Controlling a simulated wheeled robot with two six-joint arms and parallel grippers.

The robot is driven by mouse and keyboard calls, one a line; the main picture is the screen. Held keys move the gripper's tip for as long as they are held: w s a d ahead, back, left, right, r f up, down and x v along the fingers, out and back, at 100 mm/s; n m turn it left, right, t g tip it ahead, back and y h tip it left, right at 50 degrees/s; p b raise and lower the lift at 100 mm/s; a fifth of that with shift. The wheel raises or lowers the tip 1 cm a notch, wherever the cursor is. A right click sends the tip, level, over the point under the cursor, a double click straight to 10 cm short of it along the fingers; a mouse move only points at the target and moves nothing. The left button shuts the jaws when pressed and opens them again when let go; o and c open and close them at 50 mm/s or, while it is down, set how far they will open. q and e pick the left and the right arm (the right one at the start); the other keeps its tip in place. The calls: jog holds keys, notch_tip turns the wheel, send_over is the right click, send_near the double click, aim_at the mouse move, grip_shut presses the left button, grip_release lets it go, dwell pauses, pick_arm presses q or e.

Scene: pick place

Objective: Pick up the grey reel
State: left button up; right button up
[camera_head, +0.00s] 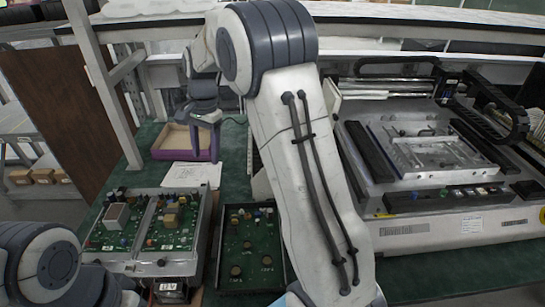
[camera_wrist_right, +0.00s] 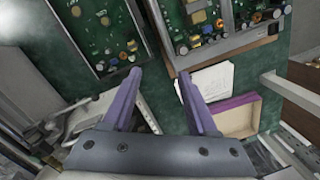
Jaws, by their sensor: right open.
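I cannot make out a grey reel in either view. My right gripper (camera_head: 204,150) is over the far part of the green bench, in front of a purple-edged tray (camera_head: 160,156) in the head view. It points down, and its purple fingers are apart and empty. The right wrist view shows the same open fingers (camera_wrist_right: 159,73) above the green surface, with the tray (camera_wrist_right: 238,101) to their right. My right arm crosses the middle of the head view and hides part of the bench. My left arm shows at the lower left, but its gripper is out of view.
Circuit boards in a metal frame (camera_head: 148,262) lie at the left front, and a dark-edged board (camera_head: 250,250) lies beside them. White paper (camera_head: 196,175) lies before the tray. A large machine (camera_head: 420,232) fills the right side. A shelf post (camera_head: 104,85) stands at left.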

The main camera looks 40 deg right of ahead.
jog(key=w+d+f+m, duration=0.1)
jog(key=d+m, duration=0.3)
jog(key=d, duration=0.5)
jog(key=w+d+f+m, duration=0.1)
jog(key=d+f+m, duration=0.2)
jog(key=d, duration=0.6)
jog(key=w+d+f+m+p, duration=0.1)
jog(key=d+m, duration=0.3)
jog(key=d, duration=0.5)
jog(key=shift+w+d+f+m+t, duration=0.3)
jog(key=shift+f+m, duration=0.1)
jog(key=shift+f, duration=0.15)
jog(key=shift+s+d+f+m, duration=0.15)
jog(key=shift+d+f+m, duration=0.2)
jog(key=shift+d, duration=0.3)
notch_tip(320, 180, down, 4)
jog(key=shift+a+r, duration=0.15)
jog(key=shift+w+a+f+p, duration=0.1)
jog(key=shift+w+f+p, duration=0.1)
jog(key=shift+f+p, duration=0.3)
jog(key=f, duration=0.3)
jog(key=f+p, duration=0.1)
jog(key=shift+w+a+f, duration=0.15)
jog(key=shift+a+f, duration=0.1)
jog(key=shift+a, duration=0.1)
jog(key=shift+f, duration=0.4)
jog(key=shift+c, duration=0.3)
